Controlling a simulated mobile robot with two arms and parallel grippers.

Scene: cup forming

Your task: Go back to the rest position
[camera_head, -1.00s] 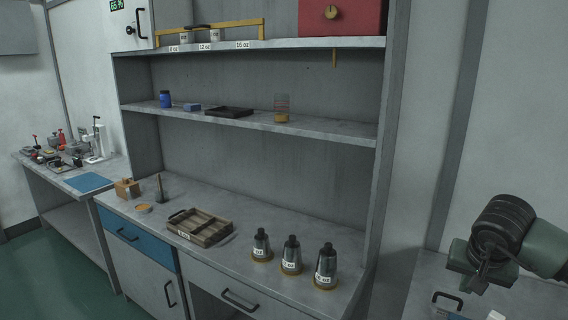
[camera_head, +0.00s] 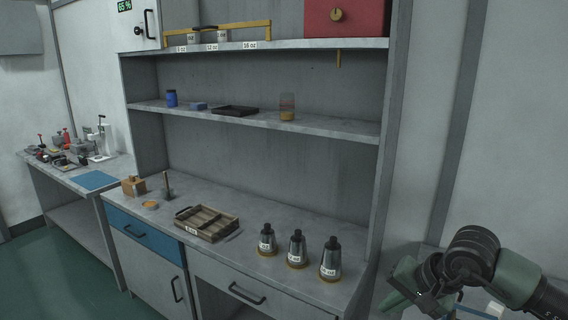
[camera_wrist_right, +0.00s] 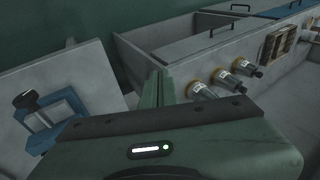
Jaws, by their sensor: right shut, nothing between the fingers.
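My right gripper (camera_head: 402,287) is at the lower right of the head view, beside the right end of the grey workbench (camera_head: 185,188). Its green fingers also show in the right wrist view (camera_wrist_right: 161,88); they are closed together with nothing between them. Three metal cup forms on yellow bases stand upright on the bench: a left one (camera_head: 267,241), a middle one (camera_head: 297,250) and a right one (camera_head: 330,262). The gripper is apart from them. They also show in the right wrist view (camera_wrist_right: 224,78). My left gripper is not in view.
A wooden tray (camera_head: 207,223) lies mid-bench. Shelves above hold a blue jar (camera_head: 171,98), a black tray (camera_head: 235,110) and a red box (camera_head: 346,18). A blue and black device (camera_wrist_right: 45,118) sits on a pale surface left of the gripper. Green floor is open at left.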

